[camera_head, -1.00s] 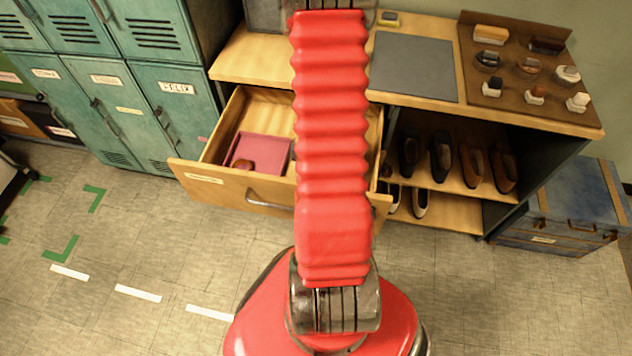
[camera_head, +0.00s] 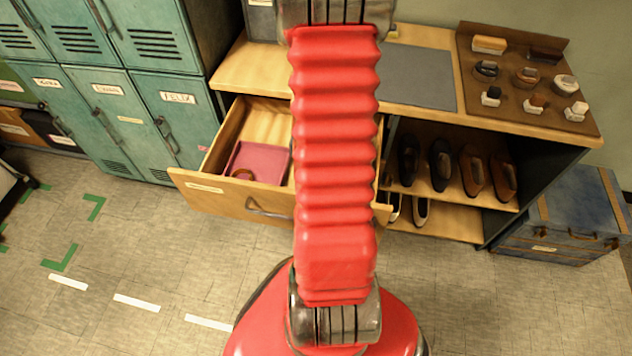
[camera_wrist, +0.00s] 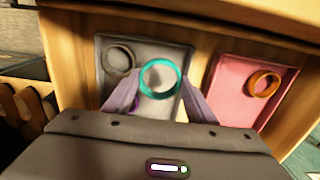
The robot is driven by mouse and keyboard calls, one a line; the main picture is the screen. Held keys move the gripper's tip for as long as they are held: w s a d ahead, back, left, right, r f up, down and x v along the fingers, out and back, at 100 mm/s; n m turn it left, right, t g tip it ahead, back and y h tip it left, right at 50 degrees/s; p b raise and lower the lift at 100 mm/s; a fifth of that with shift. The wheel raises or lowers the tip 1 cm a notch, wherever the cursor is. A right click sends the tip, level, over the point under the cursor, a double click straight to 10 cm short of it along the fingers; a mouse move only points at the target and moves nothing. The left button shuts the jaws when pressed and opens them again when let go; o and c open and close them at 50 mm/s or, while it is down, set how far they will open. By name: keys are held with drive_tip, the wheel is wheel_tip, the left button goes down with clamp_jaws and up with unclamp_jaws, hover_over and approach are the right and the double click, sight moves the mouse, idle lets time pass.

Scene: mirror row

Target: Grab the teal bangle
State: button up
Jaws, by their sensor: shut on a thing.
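The teal bangle (camera_wrist: 161,96) shows in the wrist view between the two purple fingers of my gripper (camera_wrist: 160,97). The fingers are shut on it, and it is held above a grey tray (camera_wrist: 103,62) in the open drawer. A grey bangle (camera_wrist: 130,55) lies in that tray, at its upper left. In the head view my red arm hides the gripper and the teal bangle.
A pink tray (camera_wrist: 228,75) with an orange bangle (camera_wrist: 276,87) lies to the right in the wrist view. The open wooden drawer (camera_head: 222,195) sticks out from a shoe bench. A blue trunk (camera_head: 568,220) stands right; teal lockers (camera_head: 110,115) stand left.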

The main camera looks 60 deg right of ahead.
drive_tip(key=shift+r, duration=2)
